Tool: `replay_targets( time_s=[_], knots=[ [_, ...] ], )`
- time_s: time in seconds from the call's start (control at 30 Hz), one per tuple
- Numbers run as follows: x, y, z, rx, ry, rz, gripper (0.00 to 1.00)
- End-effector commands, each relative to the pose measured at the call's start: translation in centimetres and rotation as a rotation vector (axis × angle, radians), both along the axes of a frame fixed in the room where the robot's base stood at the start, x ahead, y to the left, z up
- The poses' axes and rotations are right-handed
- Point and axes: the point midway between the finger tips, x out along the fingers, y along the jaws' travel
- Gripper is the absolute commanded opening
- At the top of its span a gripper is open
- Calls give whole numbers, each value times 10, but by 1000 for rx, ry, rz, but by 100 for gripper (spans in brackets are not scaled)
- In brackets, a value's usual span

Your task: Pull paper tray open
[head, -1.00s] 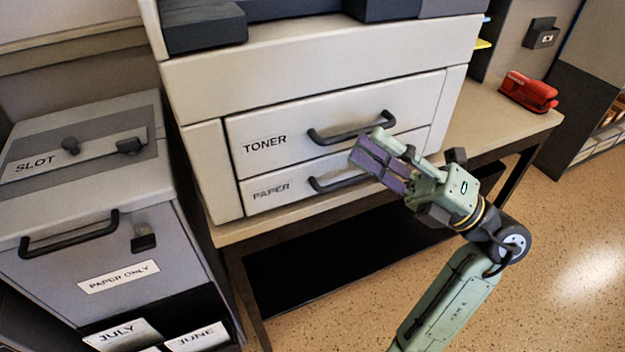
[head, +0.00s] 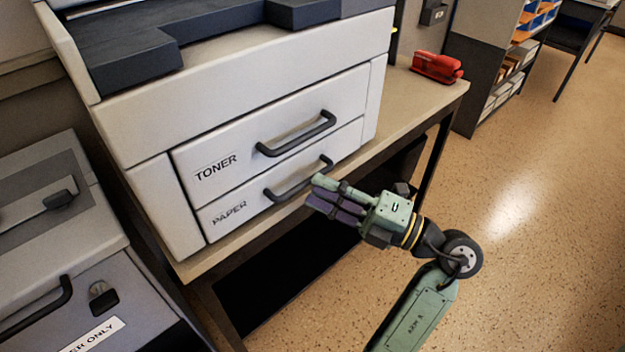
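The paper tray (head: 232,212) is the lower drawer of the white printer, labelled PAPER, and its front sits flush with the body. Its dark bar handle (head: 290,191) runs along the right part of the front. My gripper (head: 322,197) is in front of the handle's right end, with its fingers pointing left toward it. The fingers look close together, but their gap is not clear from this angle. I cannot tell whether they touch the handle. The toner drawer (head: 235,157) above is closed, with its own dark handle (head: 296,134).
The printer stands on a beige table (head: 420,88) with a red stapler (head: 437,67) at the back right. Open speckled floor (head: 520,200) lies to the right, with shelves (head: 510,75) beyond.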

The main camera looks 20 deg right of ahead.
Motion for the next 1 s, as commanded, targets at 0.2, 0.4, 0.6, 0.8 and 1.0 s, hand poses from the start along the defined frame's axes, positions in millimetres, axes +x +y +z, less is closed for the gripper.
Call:
replay_targets(
  time_s=[0.2, 0.4, 0.6, 0.8, 1.0],
  knots=[
    [16, 15, 4, 1, 1, 0, 30],
    [19, 17, 4, 0, 0, -1, 30],
    [19, 17, 4, 0, 0, -1, 25],
    [18, 17, 4, 0, 0, -1, 12],
    [18, 17, 4, 1, -1, -1, 0]
  ],
)
